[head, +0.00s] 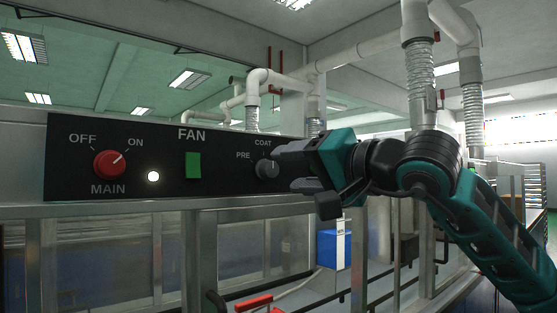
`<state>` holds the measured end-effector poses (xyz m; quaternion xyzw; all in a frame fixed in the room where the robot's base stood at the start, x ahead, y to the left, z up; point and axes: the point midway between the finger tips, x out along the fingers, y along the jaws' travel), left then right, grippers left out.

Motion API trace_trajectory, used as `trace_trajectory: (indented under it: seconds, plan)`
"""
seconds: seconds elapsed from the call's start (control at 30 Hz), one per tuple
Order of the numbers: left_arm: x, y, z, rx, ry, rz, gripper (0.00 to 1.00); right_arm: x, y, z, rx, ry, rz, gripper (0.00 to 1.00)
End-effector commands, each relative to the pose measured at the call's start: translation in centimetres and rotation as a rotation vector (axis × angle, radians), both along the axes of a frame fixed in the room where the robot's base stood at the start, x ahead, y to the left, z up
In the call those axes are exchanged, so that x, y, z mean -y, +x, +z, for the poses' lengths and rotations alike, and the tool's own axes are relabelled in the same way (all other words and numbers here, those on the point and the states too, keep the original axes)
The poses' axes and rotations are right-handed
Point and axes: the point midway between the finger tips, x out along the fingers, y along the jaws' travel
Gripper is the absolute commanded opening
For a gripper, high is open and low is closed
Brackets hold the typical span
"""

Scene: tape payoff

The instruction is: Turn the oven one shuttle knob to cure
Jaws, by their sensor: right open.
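A small grey knob (267,169) sits on the right part of the black control panel (225,145). PRE is printed at its left and COAT above it. Its pale pointer mark seems to point up and slightly right, near COAT, but it is small. No CURE label shows; the panel right of the knob is hidden by my right gripper. My right gripper (284,170) comes in from the right, open. Its dark fingers point left at the knob, one higher and one lower, overlapping its right edge in the picture. I cannot tell whether they touch it. My left gripper is not in view.
On the same panel are a red MAIN knob (109,164) pointing toward ON, a lit white lamp (153,177) and a green FAN switch (193,165). A metal frame with clear panes stands below. White ducts (423,75) come down behind my right arm.

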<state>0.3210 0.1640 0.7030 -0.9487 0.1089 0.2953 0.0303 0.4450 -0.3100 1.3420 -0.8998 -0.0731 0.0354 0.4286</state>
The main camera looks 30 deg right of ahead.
Motion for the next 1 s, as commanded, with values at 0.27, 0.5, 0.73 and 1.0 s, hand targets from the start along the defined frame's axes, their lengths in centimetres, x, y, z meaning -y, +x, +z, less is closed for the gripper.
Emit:
trace_trajectory:
  seconds: [0.27, 0.5, 0.73, 1.0]
  plan:
    - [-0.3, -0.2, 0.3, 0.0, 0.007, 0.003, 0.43, -0.6, 3.5, 0.1, 0.0, 0.001, 0.001, 0.58]
    - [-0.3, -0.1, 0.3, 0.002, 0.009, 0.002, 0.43, -0.7, 4.1, 0.0, 0.001, 0.0, 0.001, 0.58]
    - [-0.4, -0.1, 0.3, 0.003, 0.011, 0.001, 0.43, -0.7, 4.0, 0.0, 0.001, 0.0, 0.001, 0.49]
    - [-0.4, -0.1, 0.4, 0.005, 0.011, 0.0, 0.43, -0.7, 4.0, 0.0, -0.001, 0.0, 0.001, 0.23]
